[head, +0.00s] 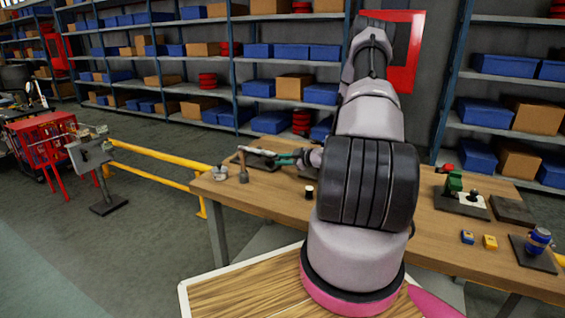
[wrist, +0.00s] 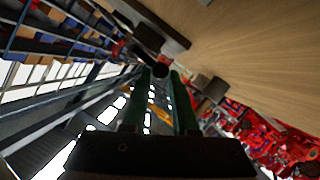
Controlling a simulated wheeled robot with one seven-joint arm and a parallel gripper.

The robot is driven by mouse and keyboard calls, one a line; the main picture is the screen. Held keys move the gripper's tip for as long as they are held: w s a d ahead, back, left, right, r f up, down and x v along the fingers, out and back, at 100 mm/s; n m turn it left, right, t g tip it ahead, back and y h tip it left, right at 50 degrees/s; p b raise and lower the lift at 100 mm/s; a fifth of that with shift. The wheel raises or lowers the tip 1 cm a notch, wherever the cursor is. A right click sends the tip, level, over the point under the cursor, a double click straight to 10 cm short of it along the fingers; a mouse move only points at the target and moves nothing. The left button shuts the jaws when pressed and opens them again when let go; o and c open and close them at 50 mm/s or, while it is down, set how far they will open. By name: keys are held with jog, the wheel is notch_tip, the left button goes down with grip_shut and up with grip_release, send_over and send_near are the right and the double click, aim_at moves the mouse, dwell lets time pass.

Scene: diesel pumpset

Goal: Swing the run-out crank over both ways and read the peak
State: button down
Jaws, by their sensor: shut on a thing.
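My gripper (head: 287,158) reaches left over the wooden workbench, with its green fingers low above the top. In the wrist view the two green fingers (wrist: 160,76) close on a dark, round-ended piece, which looks like the run-out crank's handle (wrist: 159,69). In the head view a pale bar (head: 257,151) runs left from the fingertips, above a dark base plate (head: 262,163). The crank's own shape and its pivot are mostly hidden. I cannot make out a dial or a peak reading in either view.
A yellow rail (head: 150,155) and shelving stand beyond.

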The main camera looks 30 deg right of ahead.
jog(key=shift+w+d+r, duration=0.1)
jog(key=shift+d, duration=0.05)
jog(key=c, duration=0.7)
grip_release()
jog(key=v, duration=1)
jog(key=shift+s+d+r, duration=0.15)
jog(key=shift+s+d, duration=0.05)
jog(key=shift+s, duration=0.15)
